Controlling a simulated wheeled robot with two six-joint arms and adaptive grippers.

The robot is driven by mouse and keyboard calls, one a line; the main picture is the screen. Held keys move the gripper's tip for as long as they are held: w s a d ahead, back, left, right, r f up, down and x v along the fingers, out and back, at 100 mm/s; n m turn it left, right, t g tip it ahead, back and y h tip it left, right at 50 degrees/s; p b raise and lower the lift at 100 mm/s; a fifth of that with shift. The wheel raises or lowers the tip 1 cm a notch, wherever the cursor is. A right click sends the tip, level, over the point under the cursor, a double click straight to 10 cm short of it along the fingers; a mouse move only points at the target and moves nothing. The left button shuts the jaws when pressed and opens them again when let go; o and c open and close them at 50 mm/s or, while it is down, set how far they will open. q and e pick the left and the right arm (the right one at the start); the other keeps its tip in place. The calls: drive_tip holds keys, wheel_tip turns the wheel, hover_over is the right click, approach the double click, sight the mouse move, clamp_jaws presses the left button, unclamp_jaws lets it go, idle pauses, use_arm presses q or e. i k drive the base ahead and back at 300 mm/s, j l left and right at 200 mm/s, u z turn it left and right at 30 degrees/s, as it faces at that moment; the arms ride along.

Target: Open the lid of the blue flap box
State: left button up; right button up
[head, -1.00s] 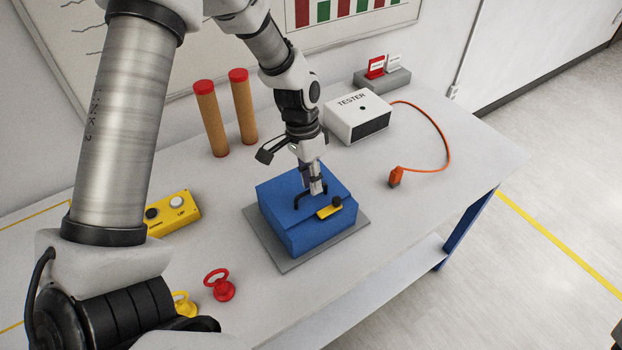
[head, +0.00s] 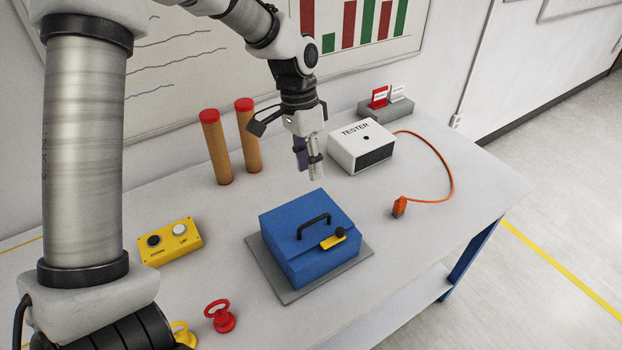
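The blue flap box (head: 318,262) sits on a grey plate (head: 272,277) on the table, and its lid (head: 290,222) is down. A black handle (head: 314,224) stands on the lid. A yellow latch with a black knob (head: 333,241) sits at the lid's front edge. My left gripper (head: 311,174) hangs above and behind the box, pointing down, apart from the handle. It holds nothing that I can see. Its fingers overlap in this view, so their opening is unclear. My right gripper is out of view.
A white tester box (head: 361,148) with an orange cable and plug (head: 399,207) stands at the back right. Two red-topped brown cylinders (head: 216,150) stand behind left. A yellow button box (head: 171,241) and a red ring-topped piece (head: 222,318) are at left.

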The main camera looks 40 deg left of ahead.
sight(297, 227)
drive_tip(key=k+l, duration=0.8)
